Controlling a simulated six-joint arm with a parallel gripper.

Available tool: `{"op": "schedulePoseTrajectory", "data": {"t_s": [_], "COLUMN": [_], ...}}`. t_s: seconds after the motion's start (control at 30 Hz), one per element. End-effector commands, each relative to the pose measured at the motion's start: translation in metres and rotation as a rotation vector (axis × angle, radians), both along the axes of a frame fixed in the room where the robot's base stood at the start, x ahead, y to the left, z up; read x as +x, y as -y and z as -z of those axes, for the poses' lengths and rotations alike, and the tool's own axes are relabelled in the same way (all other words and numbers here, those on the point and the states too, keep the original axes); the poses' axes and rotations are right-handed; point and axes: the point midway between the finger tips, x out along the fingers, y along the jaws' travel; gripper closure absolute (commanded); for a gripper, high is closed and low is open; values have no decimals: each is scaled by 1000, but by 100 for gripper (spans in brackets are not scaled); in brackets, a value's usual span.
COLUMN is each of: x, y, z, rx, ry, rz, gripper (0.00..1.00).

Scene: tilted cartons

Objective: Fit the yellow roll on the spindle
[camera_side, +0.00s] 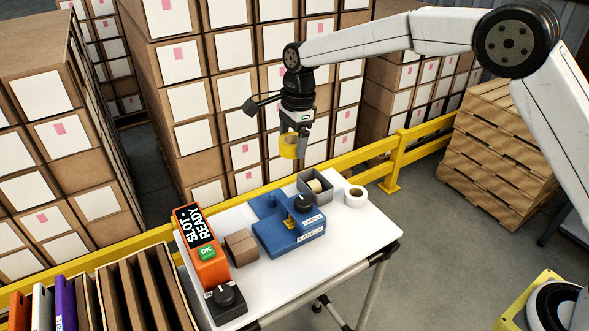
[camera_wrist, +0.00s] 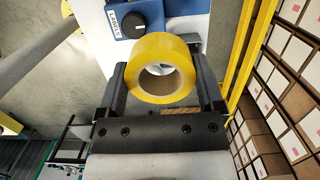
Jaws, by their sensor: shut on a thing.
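The yellow roll (camera_side: 289,150) is a ring of yellow tape with a brown core. My gripper (camera_side: 293,141) is shut on it and holds it in the air above the back of the white table (camera_side: 345,249). In the wrist view the yellow roll (camera_wrist: 163,72) sits between the two dark fingers of my gripper (camera_wrist: 165,88), its hole facing the camera. A blue label device (camera_side: 287,236) with a black knob stands on the table below the roll; part of it shows in the wrist view (camera_wrist: 127,20).
A grey bin (camera_side: 316,190) holds a pale roll, with a white roll (camera_side: 355,196) to its right. A yellow rail (camera_side: 368,152) and stacked cartons (camera_side: 190,100) are behind. The table's front right is clear.

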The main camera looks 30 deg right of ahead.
Motion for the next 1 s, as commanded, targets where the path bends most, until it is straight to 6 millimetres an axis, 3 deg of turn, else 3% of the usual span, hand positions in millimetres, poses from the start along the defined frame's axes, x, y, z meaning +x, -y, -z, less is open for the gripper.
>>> {"op": "schedulePoseTrajectory", "data": {"t_s": [0.3,0.7,1.0], "x": [32,49,48], "y": [-20,-33,-32], "z": [11,19,74], "rx": [-4,-6,-6], "ry": [0,2,-2], "rz": [1,3,4], "gripper": [65,65,65]}}
